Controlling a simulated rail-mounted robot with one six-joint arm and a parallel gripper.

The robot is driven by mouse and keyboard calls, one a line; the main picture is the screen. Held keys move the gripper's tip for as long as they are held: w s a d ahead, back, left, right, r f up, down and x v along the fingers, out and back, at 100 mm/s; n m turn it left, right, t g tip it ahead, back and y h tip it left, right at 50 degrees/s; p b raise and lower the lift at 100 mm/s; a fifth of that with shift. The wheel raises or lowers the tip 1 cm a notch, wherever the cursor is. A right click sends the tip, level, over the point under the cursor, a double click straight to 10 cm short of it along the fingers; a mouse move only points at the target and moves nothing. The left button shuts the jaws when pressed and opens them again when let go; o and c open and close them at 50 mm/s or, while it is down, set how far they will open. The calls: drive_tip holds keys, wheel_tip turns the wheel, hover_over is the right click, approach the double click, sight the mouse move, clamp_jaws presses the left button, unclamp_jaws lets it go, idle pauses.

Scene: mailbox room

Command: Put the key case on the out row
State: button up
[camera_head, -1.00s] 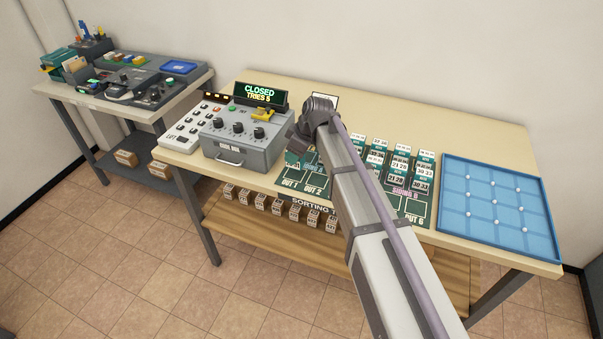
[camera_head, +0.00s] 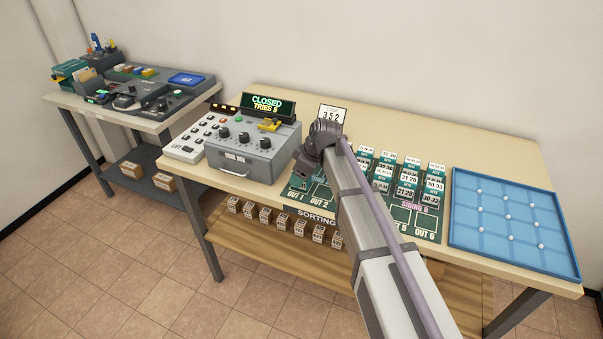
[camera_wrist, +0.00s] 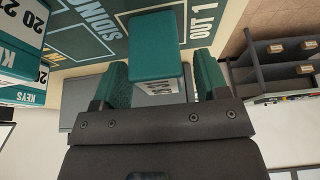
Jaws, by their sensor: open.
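My gripper (camera_wrist: 160,85) is open in the wrist view, with one teal finger on each side of a teal key case (camera_wrist: 153,45). The case has a white label strip at its near end, too small to read. The case is by the OUT 1 marking of the out row (camera_wrist: 204,22). I cannot tell whether it rests on the board. In the head view my gripper (camera_head: 303,170) is low over the OUT 1 end of the out row (camera_head: 297,195), and it hides the case there. Other key cases (camera_head: 407,180) with numbered labels stand in columns on the green board.
A grey code box (camera_head: 240,150) with a CLOSED display (camera_head: 268,104) stands left of the board. A numbered card (camera_head: 331,115) stands behind my wrist. A blue grid tray (camera_head: 510,222) lies at the right. Other key cases (camera_wrist: 20,50) are near my gripper's left.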

drive_tip(key=shift+r, duration=0.1)
drive_tip(key=p+v, duration=1.1)
drive_tip(key=v, duration=0.1)
drive_tip(key=s+d+m+h, duration=0.2)
drive_tip(key=s+d+m, duration=0.5)
drive_tip(key=s, duration=0.4)
drive_tip(key=s+d+f+m+g+h, duration=0.1)
drive_tip(key=s+d+m+h, duration=0.1)
drive_tip(key=s+d+m, duration=0.4)
drive_tip(key=s+d, duration=0.3)
drive_tip(key=s, duration=0.2)
drive_tip(key=shift+s+m+g, duration=0.3)
drive_tip(key=shift+s+m, duration=0.05)
drive_tip(key=shift+m, duration=0.05)
